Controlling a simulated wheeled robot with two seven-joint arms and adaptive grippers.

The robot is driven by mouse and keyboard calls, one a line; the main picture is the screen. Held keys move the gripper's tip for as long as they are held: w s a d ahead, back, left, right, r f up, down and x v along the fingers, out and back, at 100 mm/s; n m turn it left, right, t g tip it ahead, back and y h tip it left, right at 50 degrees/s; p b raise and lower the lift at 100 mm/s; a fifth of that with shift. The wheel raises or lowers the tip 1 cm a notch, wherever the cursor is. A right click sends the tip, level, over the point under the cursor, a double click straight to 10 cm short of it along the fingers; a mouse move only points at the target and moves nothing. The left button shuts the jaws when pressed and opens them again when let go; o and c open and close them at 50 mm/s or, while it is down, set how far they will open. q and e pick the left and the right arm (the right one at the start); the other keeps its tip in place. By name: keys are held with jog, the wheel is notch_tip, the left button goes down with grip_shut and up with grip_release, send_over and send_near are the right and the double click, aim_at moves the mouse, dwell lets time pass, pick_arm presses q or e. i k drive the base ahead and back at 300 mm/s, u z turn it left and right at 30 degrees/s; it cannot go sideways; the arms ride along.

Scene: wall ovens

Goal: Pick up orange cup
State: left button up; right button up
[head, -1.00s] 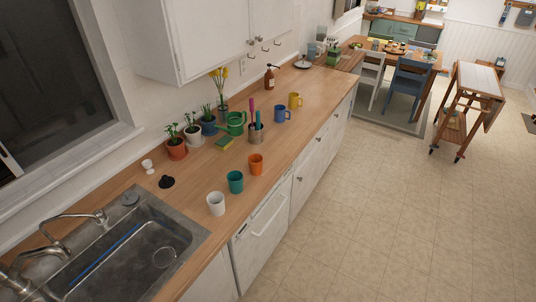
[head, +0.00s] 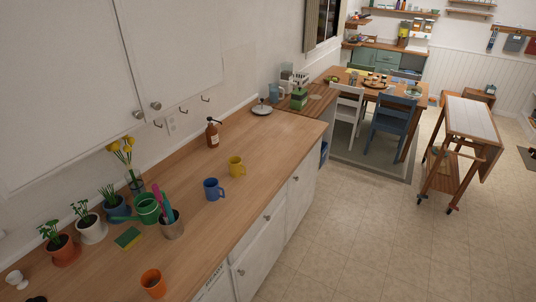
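The orange cup (head: 153,283) stands upright on the wooden counter (head: 200,256), near its front edge at the bottom of the head view. Its open top faces up and nothing covers it. Neither of my grippers shows in the view.
Near the cup are a metal holder (head: 173,228) with utensils, a green sponge (head: 127,238), a green watering can (head: 147,208) and potted plants (head: 93,229). A blue mug (head: 213,189) and yellow mug (head: 236,166) stand farther along. Open floor (head: 350,250) lies right; a wooden cart (head: 465,135) stands beyond.

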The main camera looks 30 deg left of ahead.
aim_at(152, 280)
jog(key=i, duration=2.15)
jog(key=u, duration=2.85)
